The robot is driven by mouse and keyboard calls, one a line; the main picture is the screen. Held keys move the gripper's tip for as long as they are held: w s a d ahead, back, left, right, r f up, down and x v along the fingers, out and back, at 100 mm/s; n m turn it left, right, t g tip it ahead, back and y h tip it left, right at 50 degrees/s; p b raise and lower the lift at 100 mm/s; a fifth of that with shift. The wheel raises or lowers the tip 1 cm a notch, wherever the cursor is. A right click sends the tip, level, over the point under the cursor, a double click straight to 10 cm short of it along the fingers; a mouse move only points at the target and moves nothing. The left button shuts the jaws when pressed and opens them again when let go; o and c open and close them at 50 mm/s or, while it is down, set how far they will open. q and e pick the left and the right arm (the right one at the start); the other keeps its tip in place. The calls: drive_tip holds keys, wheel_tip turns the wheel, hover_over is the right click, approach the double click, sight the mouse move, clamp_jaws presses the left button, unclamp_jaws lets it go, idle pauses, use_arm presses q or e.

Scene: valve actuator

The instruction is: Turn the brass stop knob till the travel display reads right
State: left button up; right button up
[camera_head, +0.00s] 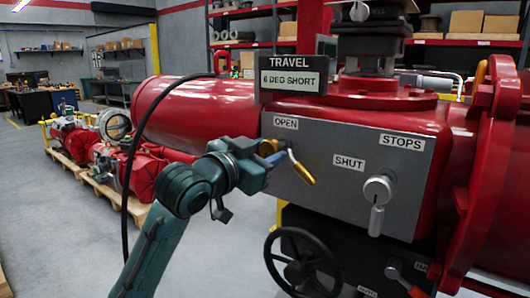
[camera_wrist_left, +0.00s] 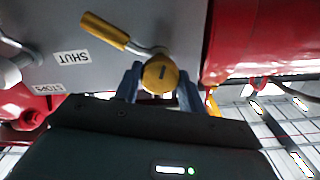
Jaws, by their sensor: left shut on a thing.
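The brass stop knob (camera_wrist_left: 160,74) sits on the grey panel between the two fingers of my left gripper (camera_wrist_left: 159,88), which is shut on it. In the head view my left gripper (camera_head: 270,152) reaches the panel under the OPEN label and hides most of the knob. The knob's lever, with a yellow grip (camera_head: 303,173), points down and right there. The travel display (camera_head: 289,80) above reads "6 DEG SHORT". My right gripper is in neither view.
A silver knob (camera_head: 378,190) with a downward lever is on the panel (camera_head: 330,190), under STOPS and right of SHUT. A black handwheel (camera_head: 302,262) is below. A black cable (camera_head: 125,150) hangs left of my arm.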

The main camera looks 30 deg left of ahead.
use_arm(q)
drive_tip(key=m, duration=1.1)
drive_tip(key=shift+m, duration=1.6)
drive_tip(key=o, duration=1)
drive_tip(key=shift+s, duration=0.1)
